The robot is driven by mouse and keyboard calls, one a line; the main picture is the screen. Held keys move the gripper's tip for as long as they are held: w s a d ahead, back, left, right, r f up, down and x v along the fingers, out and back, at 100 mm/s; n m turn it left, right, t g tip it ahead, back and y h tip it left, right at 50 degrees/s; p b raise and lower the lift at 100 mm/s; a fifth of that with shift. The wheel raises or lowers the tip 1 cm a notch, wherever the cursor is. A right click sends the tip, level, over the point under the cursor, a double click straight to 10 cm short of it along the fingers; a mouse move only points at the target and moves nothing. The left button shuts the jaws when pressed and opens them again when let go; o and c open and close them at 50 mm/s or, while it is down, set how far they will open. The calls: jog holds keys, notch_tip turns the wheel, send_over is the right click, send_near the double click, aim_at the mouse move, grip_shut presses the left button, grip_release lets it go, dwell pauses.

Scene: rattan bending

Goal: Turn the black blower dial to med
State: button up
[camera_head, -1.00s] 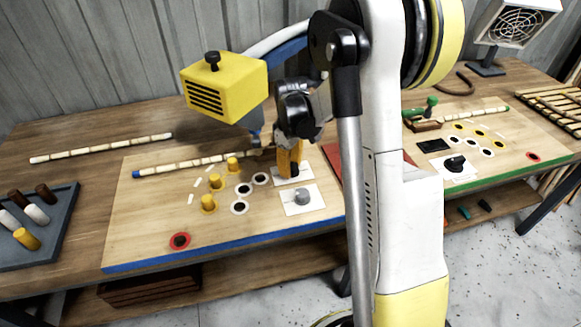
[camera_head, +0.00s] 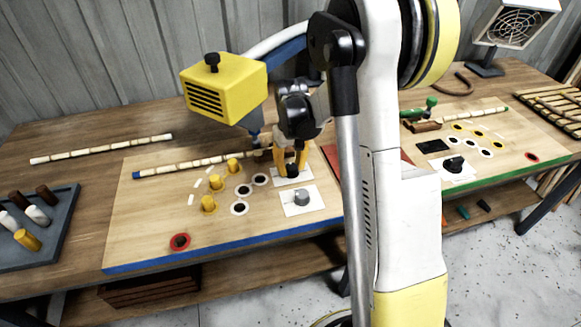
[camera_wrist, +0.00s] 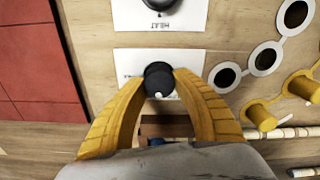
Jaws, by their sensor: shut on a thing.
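The black blower dial (camera_wrist: 158,80) sits on a white label plate (camera_wrist: 128,60) in the wrist view, with a small white mark on its edge facing my gripper. The plate's print is mostly hidden, so I cannot read the setting. My gripper (camera_wrist: 160,84) has its two yellow fingers on either side of the dial, shut on it. In the head view my gripper (camera_head: 291,168) points down over the dial (camera_head: 292,172) at the back of the blue-edged board. A grey dial (camera_head: 301,198) on its own plate (camera_head: 291,209) is just in front.
The yellow blower (camera_head: 225,87) hangs to the left of my gripper. Yellow pegs (camera_head: 208,203) and ringed holes (camera_head: 240,208) lie left of the dials. A rattan pole (camera_head: 190,165) lies behind them. A red mat (camera_wrist: 35,65) is beside the plates.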

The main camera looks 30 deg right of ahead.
aim_at(291, 165)
jog(key=m, duration=0.4)
jog(key=shift+d+m, duration=0.1)
jog(key=shift+m, duration=0.3)
dwell(0.4)
jog(key=o, duration=1.2)
notch_tip(291, 165, up, 12)
